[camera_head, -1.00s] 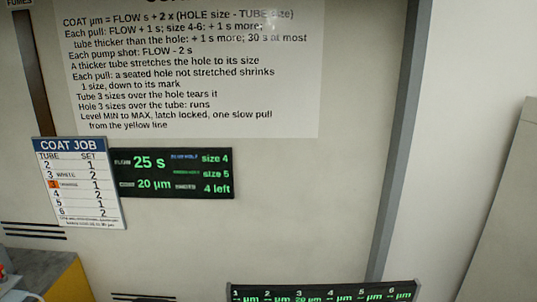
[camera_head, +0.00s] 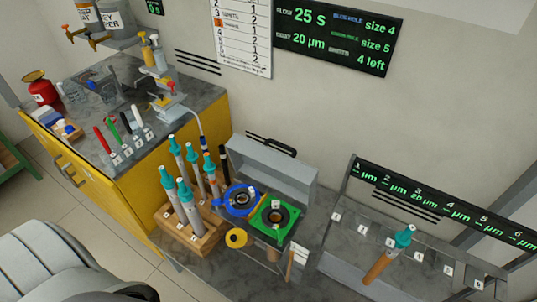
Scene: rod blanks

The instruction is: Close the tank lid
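The tank lid (camera_head: 268,168) is a grey panel with a black handle (camera_head: 272,144) on its upper edge. It stands raised at the back of the tank, so the lid is open. In front of it, the tank top carries a blue round ring (camera_head: 229,204) and a green square plate (camera_head: 262,222), each with a dark hole. A yellow round knob (camera_head: 236,238) is at the tank's front. The tank's lower body is partly hidden. Neither of my grippers is in view.
A wooden block (camera_head: 203,242) with several teal-capped tubes stands left of the tank. A rack (camera_head: 345,225) with one teal-capped copper rod (camera_head: 376,268) is at the right. A yellow cabinet (camera_head: 130,190) with pens, bottles and a red container (camera_head: 42,92) is at the left.

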